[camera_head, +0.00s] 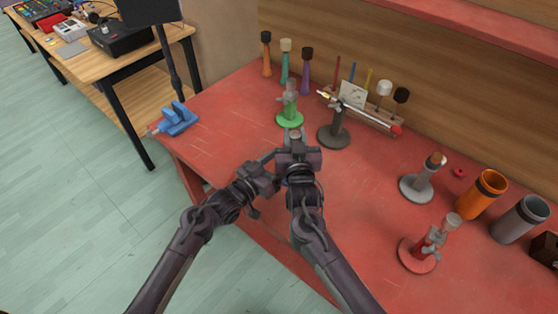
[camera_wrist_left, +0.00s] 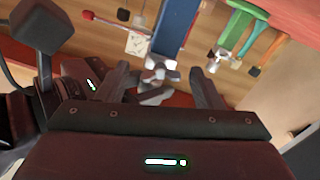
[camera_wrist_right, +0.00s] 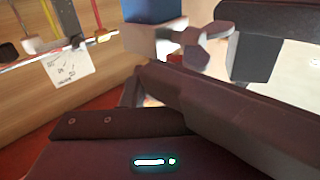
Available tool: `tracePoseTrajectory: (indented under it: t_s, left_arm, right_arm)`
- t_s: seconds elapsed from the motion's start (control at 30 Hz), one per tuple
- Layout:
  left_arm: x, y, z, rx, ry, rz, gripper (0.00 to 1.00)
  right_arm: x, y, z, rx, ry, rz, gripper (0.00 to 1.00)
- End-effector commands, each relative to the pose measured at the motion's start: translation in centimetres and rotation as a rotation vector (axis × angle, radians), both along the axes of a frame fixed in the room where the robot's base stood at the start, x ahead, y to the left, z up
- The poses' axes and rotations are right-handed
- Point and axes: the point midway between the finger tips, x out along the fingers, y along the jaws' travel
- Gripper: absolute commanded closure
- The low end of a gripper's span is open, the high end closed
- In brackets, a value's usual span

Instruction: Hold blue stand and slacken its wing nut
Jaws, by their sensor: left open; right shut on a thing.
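The blue stand's post (camera_wrist_left: 174,28) shows in the left wrist view, with its grey wing nut (camera_wrist_left: 158,74) at the collar. A blue part of the stand (camera_wrist_right: 150,9) and the wing nut (camera_wrist_right: 190,36) also show in the right wrist view. In the head view my grippers hide most of the stand. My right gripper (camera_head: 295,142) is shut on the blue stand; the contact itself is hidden. My left gripper (camera_head: 272,158) is open beside it. In the left wrist view its fingers (camera_wrist_left: 163,88) stand apart, with the wing nut between them, near the tips.
A green stand (camera_head: 289,117) and a dark stand (camera_head: 334,134) are close behind my grippers. A grey stand (camera_head: 417,187), a red stand (camera_head: 419,254) and orange and grey cups (camera_head: 482,194) stand to the right. A blue vise (camera_head: 178,119) sits at the table's left edge.

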Motion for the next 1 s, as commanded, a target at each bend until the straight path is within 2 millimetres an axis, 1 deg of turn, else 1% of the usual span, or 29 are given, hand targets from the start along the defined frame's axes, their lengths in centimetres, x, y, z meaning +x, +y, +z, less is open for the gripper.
tracePoseTrajectory:
  t_s: [0.13, 0.23, 0.5, 0.6, 0.7, 0.83, 1.0]
  left_arm:
    - [-0.4, 0.4, -0.1, 0.002, 0.0, 0.001, 0.4]
    - [-1.4, 1.2, -0.2, 0.002, 0.001, 0.001, 0.4]
    - [-5.9, 4.8, -0.2, 0.003, 0.003, 0.0, 0.4]
    - [-7.4, 6.0, -0.1, 0.003, 0.002, -0.001, 0.4]
    - [-8.4, 6.8, -0.1, 0.001, 0.002, 0.0, 0.4]
    - [-9.1, 7.5, -0.1, 0.001, 0.001, 0.0, 0.4]
    - [-9.3, 7.6, 0.0, -0.001, -0.001, -0.001, 0.4]
  right_arm:
    - [0.0, 0.0, 0.0, 0.0, 0.0, 0.0, 1.0]
    - [0.0, 0.0, 0.0, 0.0, 0.0, 0.0, 1.0]
    - [0.0, 0.0, 0.0, 0.0, 0.0, 0.0, 1.0]
    - [0.0, 0.0, 0.0, 0.0, 0.0, 0.0, 1.0]
    - [0.0, 0.0, 0.0, 0.0, 0.0, 0.001, 1.0]
    - [0.0, 0.0, 0.0, 0.0, 0.0, 0.001, 1.0]
    - [0.0, 0.0, 0.0, 0.0, 0.0, 0.001, 1.0]
